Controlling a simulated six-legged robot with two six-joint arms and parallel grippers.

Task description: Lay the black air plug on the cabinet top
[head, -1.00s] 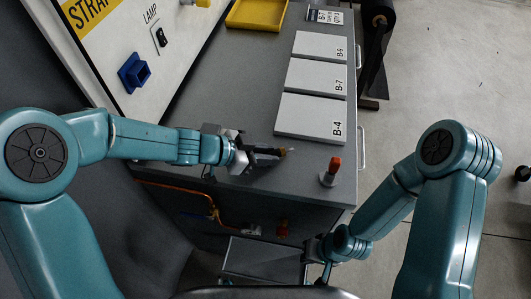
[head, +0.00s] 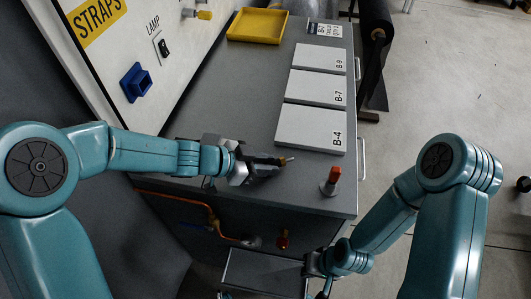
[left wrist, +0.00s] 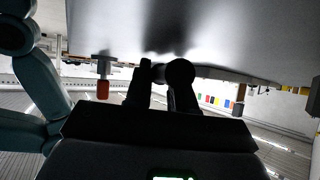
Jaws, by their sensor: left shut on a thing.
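My left gripper (head: 262,166) reaches in over the near part of the grey cabinet top (head: 235,95). It is shut on a dark, slim piece with a brass-coloured tip (head: 285,160), which looks like the black air plug; the fingers hide most of it. The tip points right, towards the orange-capped post. In the left wrist view the dark fingers (left wrist: 163,88) lie close to the pale cabinet surface (left wrist: 220,35), with shadows on it. I cannot tell whether the plug touches the top. My right gripper (head: 317,263) is low, in front of the cabinet, its jaws unclear.
An orange-capped post (head: 331,180) stands at the near right corner of the top. Pale blocks B-4 (head: 310,130), B-7 (head: 318,88) and B-9 (head: 320,58) line the right side. A yellow tray (head: 257,25) is at the back. The middle-left of the top is bare.

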